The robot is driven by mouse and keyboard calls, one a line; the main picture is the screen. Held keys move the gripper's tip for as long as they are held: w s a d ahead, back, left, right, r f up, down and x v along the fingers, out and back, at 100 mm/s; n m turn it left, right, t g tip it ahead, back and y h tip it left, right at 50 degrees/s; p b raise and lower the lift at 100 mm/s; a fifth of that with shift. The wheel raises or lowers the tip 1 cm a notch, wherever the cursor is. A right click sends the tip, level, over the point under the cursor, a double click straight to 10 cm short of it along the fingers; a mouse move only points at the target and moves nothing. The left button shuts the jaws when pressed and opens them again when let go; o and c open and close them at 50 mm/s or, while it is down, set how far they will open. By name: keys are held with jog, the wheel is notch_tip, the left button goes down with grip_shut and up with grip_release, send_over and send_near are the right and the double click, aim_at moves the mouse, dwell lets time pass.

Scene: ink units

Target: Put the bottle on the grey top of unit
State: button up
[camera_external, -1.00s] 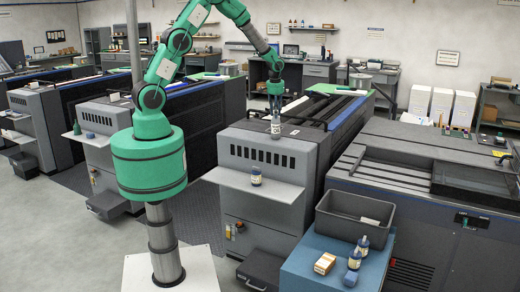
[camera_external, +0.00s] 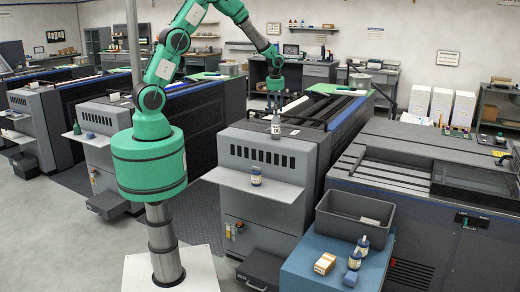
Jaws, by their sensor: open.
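A small light-grey bottle (camera_external: 276,128) with a label stands upright on the grey top (camera_external: 244,131) of the middle unit, near its front edge. My gripper (camera_external: 275,106) is open just above the bottle, pointing down. The fingertips look close to the bottle's neck or just clear of it; I cannot tell whether they touch.
Another press unit with a flat dark top (camera_external: 410,150) stands to the right. Grey floor is clear at the left.

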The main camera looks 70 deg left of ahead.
aim_at(275, 122)
notch_tip(275, 122, up, 10)
jog(key=d+b, duration=0.1)
jog(key=shift+s, duration=0.3)
jog(key=shift+d+f, duration=0.1)
dwell(0.5)
jog(key=s+d+r+m+t, duration=0.2)
jog(key=s+d+r+m, duration=0.2)
jog(key=s+d+r, duration=1.1)
jog(key=s+d+r+m+t, duration=0.1)
jog(key=s+d+r+m, duration=0.1)
jog(key=s, duration=0.9)
jog(key=s+d+r+m+t+h, duration=0.1)
jog(key=s+d, duration=0.4)
jog(key=s, duration=0.6)
jog(key=shift+r+m+t, duration=0.4)
jog(key=shift+r+m, duration=0.3)
jog(key=shift+m, duration=0.3)
